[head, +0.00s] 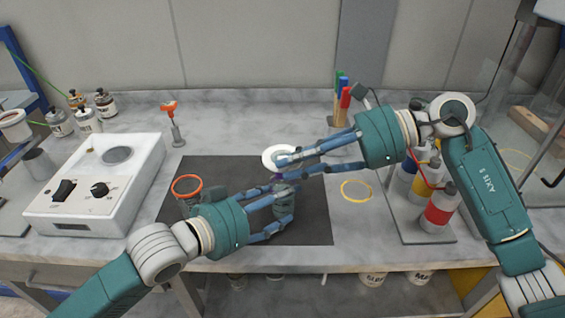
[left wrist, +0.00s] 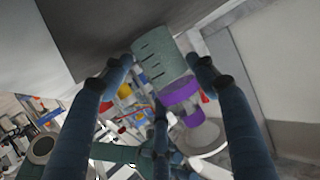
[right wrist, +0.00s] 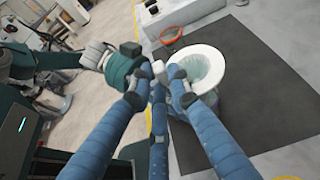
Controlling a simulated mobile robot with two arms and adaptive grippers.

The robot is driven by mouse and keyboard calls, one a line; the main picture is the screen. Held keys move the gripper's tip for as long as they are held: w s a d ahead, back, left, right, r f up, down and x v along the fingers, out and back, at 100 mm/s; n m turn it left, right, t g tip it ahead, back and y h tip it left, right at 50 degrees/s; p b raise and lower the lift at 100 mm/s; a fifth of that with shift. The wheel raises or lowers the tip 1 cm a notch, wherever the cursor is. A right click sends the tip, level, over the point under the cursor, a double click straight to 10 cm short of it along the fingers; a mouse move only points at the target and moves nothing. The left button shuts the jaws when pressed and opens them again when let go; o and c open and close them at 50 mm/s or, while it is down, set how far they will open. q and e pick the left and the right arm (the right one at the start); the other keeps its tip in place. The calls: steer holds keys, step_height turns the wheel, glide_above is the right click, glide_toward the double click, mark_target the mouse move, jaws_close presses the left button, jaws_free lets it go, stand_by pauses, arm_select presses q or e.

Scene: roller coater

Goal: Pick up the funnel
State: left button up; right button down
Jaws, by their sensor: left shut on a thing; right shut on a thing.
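The funnel (head: 272,158), with a wide white rim, is above the dark mat between my grippers. It also shows in the right wrist view (right wrist: 216,62), where its bowl looks pale green. My right gripper (head: 282,166) is shut on the funnel at its side. My left gripper (head: 284,194) is shut on a grey-green cup (head: 285,208) with dark marks, just below the funnel. In the left wrist view the cup (left wrist: 163,60) lies between the fingers, and a purple part (left wrist: 181,91) sits between it and the white funnel (left wrist: 200,138). Whether these parts touch is unclear.
A red-rimmed beaker (head: 187,186) stands at the mat's left, near a white hotplate (head: 95,185). A yellow ring (head: 356,191) lies right of the dark mat (head: 225,172). Coloured bottles (head: 440,208) stand on a tray farther right. An orange-handled tool (head: 172,118) stands behind.

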arm_select(q)
steer(key=shift+f, duration=0.25)
steer(key=o, duration=1.2)
steer(key=shift+c, duration=0.2)
arm_select(e)
step_height(320, 180, up, 10)
arm_select(q)
steer(key=shift+r, duration=0.15)
